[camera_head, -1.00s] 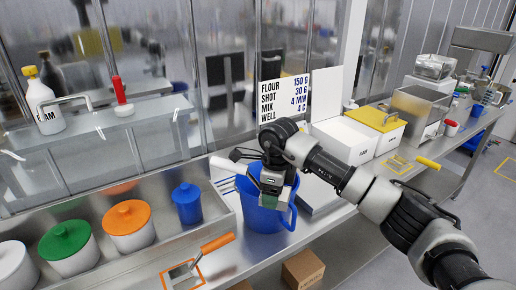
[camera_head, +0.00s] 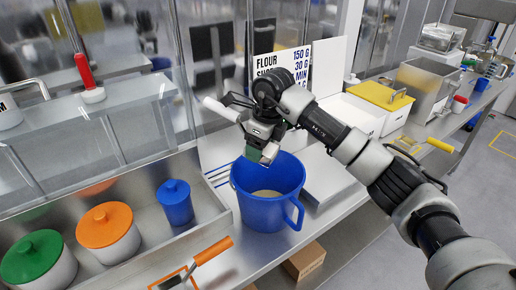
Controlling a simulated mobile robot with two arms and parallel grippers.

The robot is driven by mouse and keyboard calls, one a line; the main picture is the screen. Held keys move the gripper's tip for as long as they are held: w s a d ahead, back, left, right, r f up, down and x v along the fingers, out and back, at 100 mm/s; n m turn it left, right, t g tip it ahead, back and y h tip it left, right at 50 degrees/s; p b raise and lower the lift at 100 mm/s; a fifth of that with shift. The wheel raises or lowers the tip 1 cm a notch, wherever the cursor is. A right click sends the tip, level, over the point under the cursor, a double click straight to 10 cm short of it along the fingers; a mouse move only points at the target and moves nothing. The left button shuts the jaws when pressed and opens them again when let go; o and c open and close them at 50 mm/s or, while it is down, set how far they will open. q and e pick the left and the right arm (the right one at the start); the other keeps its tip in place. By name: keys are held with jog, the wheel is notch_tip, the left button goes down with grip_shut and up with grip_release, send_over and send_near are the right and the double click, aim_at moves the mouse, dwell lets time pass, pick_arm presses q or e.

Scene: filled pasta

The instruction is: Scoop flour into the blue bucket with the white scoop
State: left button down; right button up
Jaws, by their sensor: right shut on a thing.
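The blue bucket (camera_head: 262,215) stands upright on the steel counter, its handle to the right. A pale layer, which looks like flour, shows at its bottom. My right gripper (camera_head: 261,153) is above the bucket's back rim. It is shut on what appears to be the white scoop (camera_head: 221,109), whose white end sticks out to the upper left of the gripper. The rest of the scoop is hidden behind my gripper and wrist. My left gripper is not in view.
Tubs with green (camera_head: 36,256) and orange (camera_head: 107,227) lids and a small blue canister (camera_head: 175,203) sit in a steel tray at the left. An orange-handled tool (camera_head: 212,250) lies in front. A yellow-lidded white box (camera_head: 380,97) stands behind my right arm.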

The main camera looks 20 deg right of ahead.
aim_at(273, 159)
jog(key=t+y+b, duration=0.1)
jog(key=b, duration=0.1)
jog(key=f+y+b, duration=0.1)
jog(key=b, duration=0.1)
jog(key=shift+d+t, duration=0.35)
jog(key=shift+t, duration=0.05)
jog(key=t+y+b, duration=0.1)
jog(key=b, duration=0.2)
jog(key=s+d+t+y+b, duration=0.1)
jog(key=b, duration=0.2)
jog(key=shift+r, duration=0.35)
jog(key=t+y+b, duration=0.1)
jog(key=b, duration=0.1)
jog(key=t+y+b, duration=0.1)
jog(key=b, duration=0.2)
jog(key=shift+s+d+r+b, duration=0.1)
jog(key=shift+s+d+b, duration=0.25)
jog(key=shift+d, duration=0.05)
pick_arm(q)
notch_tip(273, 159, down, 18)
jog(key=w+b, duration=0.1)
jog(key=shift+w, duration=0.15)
pick_arm(e)
jog(key=shift+s+d+r+t+y, duration=0.15)
jog(key=shift+r+t+y, duration=0.15)
jog(key=shift+y, duration=0.4)
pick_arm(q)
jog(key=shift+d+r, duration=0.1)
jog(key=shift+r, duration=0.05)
